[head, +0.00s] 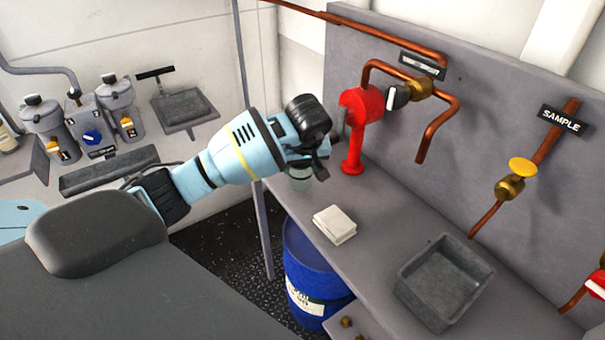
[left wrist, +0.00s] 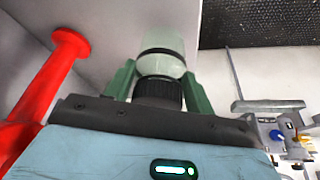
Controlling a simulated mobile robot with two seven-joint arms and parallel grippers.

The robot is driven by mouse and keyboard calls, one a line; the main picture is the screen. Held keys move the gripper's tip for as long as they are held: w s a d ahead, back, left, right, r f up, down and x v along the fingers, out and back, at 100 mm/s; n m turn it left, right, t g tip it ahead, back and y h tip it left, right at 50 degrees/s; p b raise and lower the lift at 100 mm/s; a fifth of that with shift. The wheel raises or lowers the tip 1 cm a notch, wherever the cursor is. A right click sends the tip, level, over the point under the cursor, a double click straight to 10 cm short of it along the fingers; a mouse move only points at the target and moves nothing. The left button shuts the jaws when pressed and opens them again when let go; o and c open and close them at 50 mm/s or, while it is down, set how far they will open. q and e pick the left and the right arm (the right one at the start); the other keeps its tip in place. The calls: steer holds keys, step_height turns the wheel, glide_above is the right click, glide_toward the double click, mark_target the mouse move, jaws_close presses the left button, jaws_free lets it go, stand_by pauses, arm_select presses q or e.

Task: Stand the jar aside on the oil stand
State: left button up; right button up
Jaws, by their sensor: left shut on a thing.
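The jar (left wrist: 163,42) is pale and translucent, with a dark band and a black ridged lid. My left gripper (left wrist: 158,70) is shut on it, a green finger on each side of the lid. In the head view the jar (head: 300,178) shows partly below my left gripper (head: 305,160), at the counter's far left end. I cannot tell whether it touches the counter. A red post (head: 353,140) with a round red head stands just right of the gripper. No label marks the oil stand, so I cannot tell which thing it is. My right gripper is not in view.
The grey counter (head: 385,205) holds a white folded cloth or pad (head: 335,225) and a grey open tray (head: 440,285). Copper pipes (head: 437,125) run above it. A blue drum (head: 312,270) stands underneath. Grey canisters (head: 118,100) and small trays line the left wall.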

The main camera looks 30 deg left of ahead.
mark_target(302, 175)
arm_select(q)
steer(key=shift+w, duration=0.15)
step_height(302, 175, down, 3)
steer(key=shift+w+r, duration=0.1)
steer(key=shift+w, duration=0.05)
steer(key=shift+f, duration=0.3)
steer(key=shift+f, duration=0.2)
steer(key=o, duration=1.1)
steer(key=shift+c, duration=0.2)
steer(key=shift+r, duration=0.1)
